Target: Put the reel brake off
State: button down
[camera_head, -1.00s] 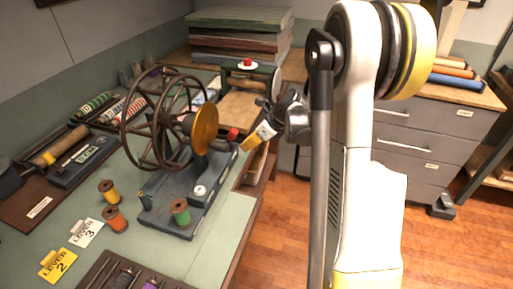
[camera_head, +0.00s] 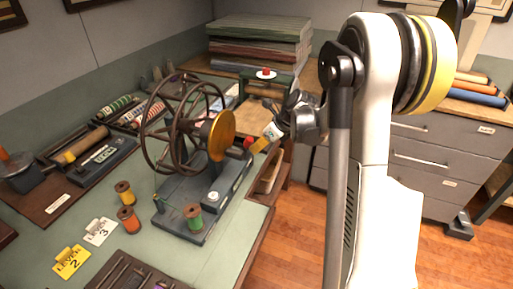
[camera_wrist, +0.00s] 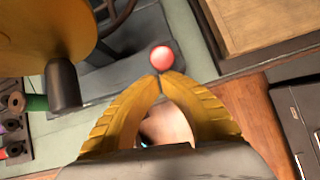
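The reel machine has a dark spoked wheel (camera_head: 183,120), a brass disc (camera_head: 221,136) and a grey base (camera_head: 190,218) on the green-topped bench. A red ball knob (camera_head: 248,141), apparently the brake lever's end, is at its right side. My gripper (camera_head: 261,146) is just right of this knob. In the wrist view, my yellow fingers (camera_wrist: 160,80) meet at their tips, with nothing seen between them. The red knob (camera_wrist: 162,58) is just beyond the tips; whether they touch it is unclear. The lever's shaft is mostly hidden.
Lever tags (camera_head: 72,262) lie at front left. A press with a red-topped knob (camera_head: 266,73) stands behind. A stack of boards (camera_head: 260,45) is at the back. Open floor (camera_head: 290,235) is right of the bench.

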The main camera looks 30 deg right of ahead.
aim_at(247, 141)
jog(key=shift+w+a+r+g+h+p, duration=0.25)
jog(key=shift+r+g+h+p, duration=0.2)
jog(key=shift+p, duration=0.3)
jog(key=shift+w+a+r+g+h+p, duration=0.35)
jog(key=shift+w+g+h+p, duration=0.2)
jog(key=shift+g+p, duration=0.3)
jog(key=shift+w+a+r+g+h+p, duration=0.4)
jog(key=shift+g+h+p, duration=0.2)
jog(key=shift+g+p, duration=0.2)
jog(key=shift+w+a, duration=0.15)
jog(key=shift+w, duration=0.1)
